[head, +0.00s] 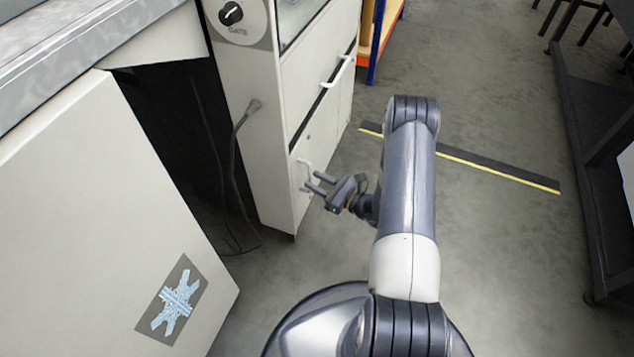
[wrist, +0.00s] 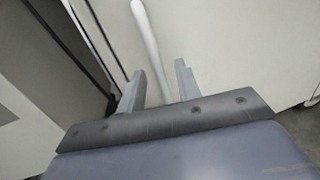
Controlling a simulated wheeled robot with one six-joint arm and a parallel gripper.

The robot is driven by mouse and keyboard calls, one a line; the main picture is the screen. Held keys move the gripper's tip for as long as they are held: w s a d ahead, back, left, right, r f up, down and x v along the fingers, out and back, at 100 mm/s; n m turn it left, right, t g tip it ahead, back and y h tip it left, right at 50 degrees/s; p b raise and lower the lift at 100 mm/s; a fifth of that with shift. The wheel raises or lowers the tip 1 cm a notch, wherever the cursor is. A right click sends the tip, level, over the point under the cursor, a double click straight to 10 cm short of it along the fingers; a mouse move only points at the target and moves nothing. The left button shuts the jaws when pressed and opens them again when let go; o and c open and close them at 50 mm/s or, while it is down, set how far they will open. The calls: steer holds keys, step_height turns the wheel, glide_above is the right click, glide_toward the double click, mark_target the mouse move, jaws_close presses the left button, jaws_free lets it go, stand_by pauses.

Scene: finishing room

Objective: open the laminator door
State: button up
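The laminator is the tall white cabinet at upper centre in the head view. Its lower door (head: 299,206) looks closed and carries a white vertical bar handle (head: 303,168). My gripper (head: 312,182) is at this handle, its two fingers pointing at the door. In the wrist view the white handle (wrist: 148,35) runs down into the space between the two fingers of my gripper (wrist: 158,72). The fingers are apart, one on each side of the bar, with a gap visible. The handle's lower end is hidden behind the gripper body.
A second bar handle (head: 338,72) sits higher on the cabinet. A dial marked GATE (head: 230,14) is on its side face. A white counter unit (head: 90,200) stands left, with cables (head: 236,150) in the dark gap. A dark bench (head: 590,150) stands right.

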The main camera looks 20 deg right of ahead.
steer(key=shift+a, duration=0.1)
steer(key=shift+c, duration=0.2)
jaws_close()
stand_by(0.5)
